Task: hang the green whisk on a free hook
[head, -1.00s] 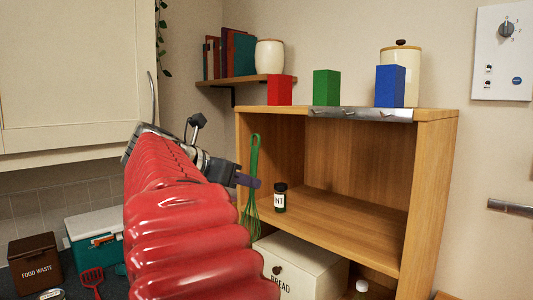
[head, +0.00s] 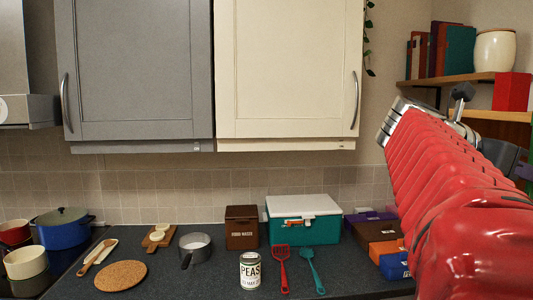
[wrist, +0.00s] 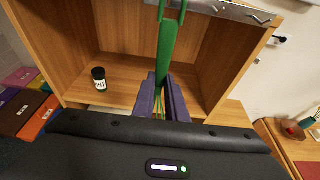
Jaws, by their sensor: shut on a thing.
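The green whisk (wrist: 167,45) stands upright in the wrist view, handle up. My gripper (wrist: 163,92), with purple fingers, is shut on it in front of the open wooden shelf unit (wrist: 85,22). The whisk's wires are mostly hidden behind the fingers and wrist. A metal hook rail (wrist: 228,10) runs along the shelf's top edge, with hooks showing to the right of the whisk. The hooks in view look bare; the rail's left part is out of view. In the head view my red arm covers the right side, and the gripper cannot be made out.
A dark jar (wrist: 99,78) stands inside the shelf, left of the whisk. In the head view, a red block (head: 512,92) sits on the unit's top. The counter holds a teal box (head: 312,232), a peas can (head: 250,271), a red spatula (head: 281,265) and pans.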

